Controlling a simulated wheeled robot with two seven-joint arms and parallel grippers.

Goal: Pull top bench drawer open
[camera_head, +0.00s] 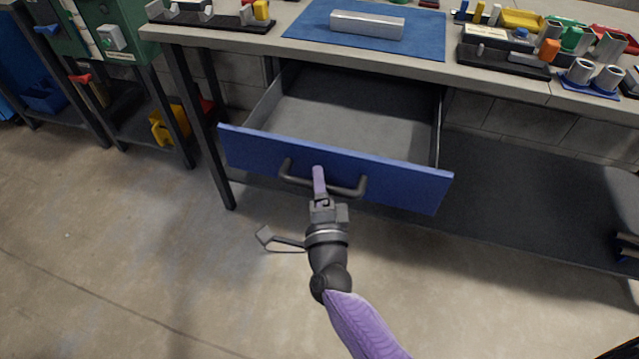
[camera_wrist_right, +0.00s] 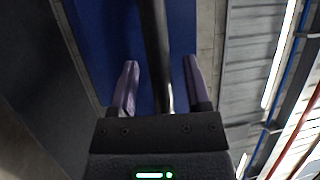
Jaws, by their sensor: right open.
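The top bench drawer (camera_head: 400,180) has a blue front and stands pulled out from under the bench; its grey inside (camera_head: 340,115) looks empty. A dark bar handle (camera_head: 345,190) runs across its front. My right gripper (camera_head: 319,180) is at the middle of the handle. In the right wrist view, the handle (camera_wrist_right: 155,50) passes between the two open purple fingers (camera_wrist_right: 160,85), with gaps on both sides, and the blue drawer front (camera_wrist_right: 110,40) lies beyond. My left gripper is not in view.
The bench top (camera_head: 225,35) carries a blue mat (camera_head: 300,28) with a metal block (camera_head: 367,24), and trays of parts at the right. A dark lower shelf (camera_head: 540,210) is below. A green cabinet (camera_head: 105,20) stands left. The floor (camera_head: 150,270) in front is clear.

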